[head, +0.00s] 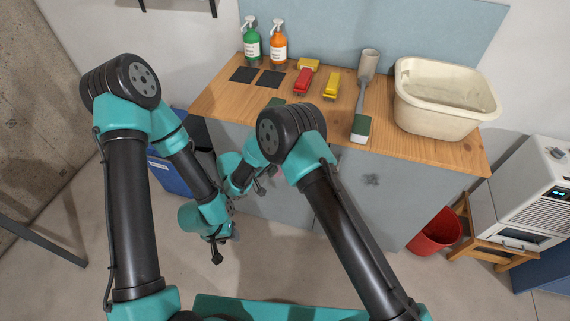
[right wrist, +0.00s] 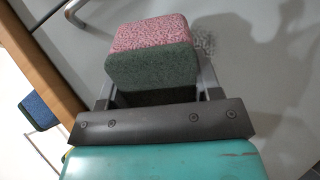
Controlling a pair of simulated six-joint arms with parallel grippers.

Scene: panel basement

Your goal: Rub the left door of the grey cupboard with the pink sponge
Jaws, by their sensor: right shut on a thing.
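The grey cupboard (head: 290,207) stands under the wooden worktop, its left part half hidden behind my arms in the head view. A dark smudge (head: 371,180) marks its right door. My right gripper (right wrist: 155,84) is shut on the pink sponge (right wrist: 150,36), a block with a pink face and dark green sides. The sponge is in front of a grey panel (right wrist: 255,85) with a smudge (right wrist: 204,44) just beyond it; I cannot tell whether they touch. In the head view the sponge is not clearly visible. My left gripper (head: 217,255) hangs low in front of the cupboard, its jaws unclear.
A blue bin (head: 170,177) stands left, a red bucket (head: 433,235) right. A metal handle (right wrist: 76,10) shows in the right wrist view.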

